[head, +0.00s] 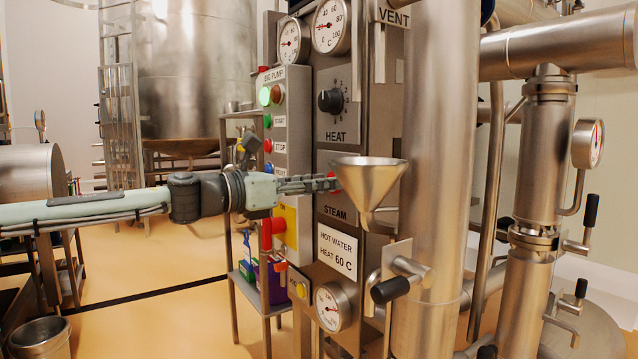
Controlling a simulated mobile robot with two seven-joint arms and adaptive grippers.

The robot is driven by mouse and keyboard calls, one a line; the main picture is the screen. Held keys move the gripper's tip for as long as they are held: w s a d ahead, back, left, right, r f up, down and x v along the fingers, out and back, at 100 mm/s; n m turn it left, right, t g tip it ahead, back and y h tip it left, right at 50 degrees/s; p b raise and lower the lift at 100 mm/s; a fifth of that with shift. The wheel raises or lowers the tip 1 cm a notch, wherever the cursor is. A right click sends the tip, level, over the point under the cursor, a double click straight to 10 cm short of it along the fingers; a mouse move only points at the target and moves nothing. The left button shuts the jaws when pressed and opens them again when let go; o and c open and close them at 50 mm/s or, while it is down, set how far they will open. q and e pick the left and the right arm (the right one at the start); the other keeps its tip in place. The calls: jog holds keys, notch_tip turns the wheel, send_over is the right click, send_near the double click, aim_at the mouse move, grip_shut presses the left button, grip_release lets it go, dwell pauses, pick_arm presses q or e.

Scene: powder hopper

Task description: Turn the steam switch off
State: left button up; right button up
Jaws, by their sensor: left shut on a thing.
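Just above that label, a small red part of the steam switch (334,182) shows at the fingertips. My left gripper (326,184) comes in level from the left, with its fingers against the panel. It is shut on the steam switch. The fingers hide most of the switch, so its turned position cannot be told. My right gripper is not in view.
The steel funnel (367,180) sticks out close to the right of my left fingertips. A black HEAT knob (329,101) sits above, and a round gauge (332,307) below. The button panel (278,125) stands to the left. A thick steel pipe (440,150) rises at right.

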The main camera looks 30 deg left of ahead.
pick_arm(q)
jog(key=n, duration=0.8)
jog(key=n+p, duration=0.1)
jog(key=n, duration=0.8)
jog(key=shift+w+a+f, duration=0.1)
jog(key=shift+a+f, duration=0.05)
jog(key=shift+f, duration=0.05)
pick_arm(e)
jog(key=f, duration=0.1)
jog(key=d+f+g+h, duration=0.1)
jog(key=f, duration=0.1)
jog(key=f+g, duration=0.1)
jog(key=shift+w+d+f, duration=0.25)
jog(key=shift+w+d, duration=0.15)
pick_arm(q)
jog(key=shift+n, duration=0.4)
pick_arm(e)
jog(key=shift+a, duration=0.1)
pick_arm(q)
jog(key=o, duration=1.2)
jog(key=shift+c, duration=0.2)
